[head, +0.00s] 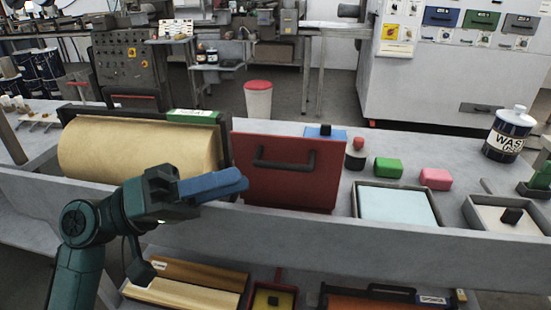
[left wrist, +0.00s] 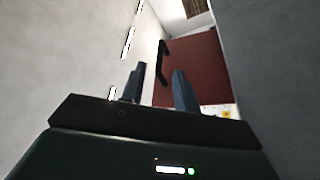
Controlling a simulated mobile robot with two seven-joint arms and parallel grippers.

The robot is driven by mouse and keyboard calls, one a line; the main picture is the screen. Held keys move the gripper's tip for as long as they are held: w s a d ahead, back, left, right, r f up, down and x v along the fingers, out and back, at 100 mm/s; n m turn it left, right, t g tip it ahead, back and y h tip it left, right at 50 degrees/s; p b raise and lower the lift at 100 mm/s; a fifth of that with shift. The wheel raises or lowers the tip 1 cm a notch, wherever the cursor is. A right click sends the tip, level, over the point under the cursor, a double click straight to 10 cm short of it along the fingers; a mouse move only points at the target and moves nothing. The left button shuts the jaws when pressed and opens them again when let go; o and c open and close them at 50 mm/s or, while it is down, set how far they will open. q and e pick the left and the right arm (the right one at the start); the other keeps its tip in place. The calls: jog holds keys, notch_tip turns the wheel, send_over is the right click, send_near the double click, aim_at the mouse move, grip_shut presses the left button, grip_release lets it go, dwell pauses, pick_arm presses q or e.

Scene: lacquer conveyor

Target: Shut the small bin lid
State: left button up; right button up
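A red lid panel (head: 300,190) with a dark bar handle (head: 285,163) stands upright near the front edge of the bench, its face toward me. Any bin opening behind it is hidden. My left gripper (head: 240,183) has blue fingers and is just left of the panel, apart from the handle as far as I can tell. In the left wrist view its fingers (left wrist: 158,85) are spread with nothing held between them. The red panel (left wrist: 198,62) and its handle (left wrist: 162,62) show beyond the fingertips. My right gripper is not in view.
A large tan roll (head: 135,150) lies left of the panel. Green (head: 388,167) and pink (head: 436,178) blocks, a pale blue tray (head: 397,184) and a waste jar (head: 508,135) are to the right. The bench has a raised front edge (head: 400,240). A red-lidded bin (head: 258,100) stands on the floor behind.

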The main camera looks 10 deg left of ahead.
aim_at(274, 165)
pick_arm(q)
jog(key=p+x, duration=0.1)
jog(key=x, duration=0.6)
jog(key=shift+a, duration=0.1)
grip_shut()
dwell(0.4)
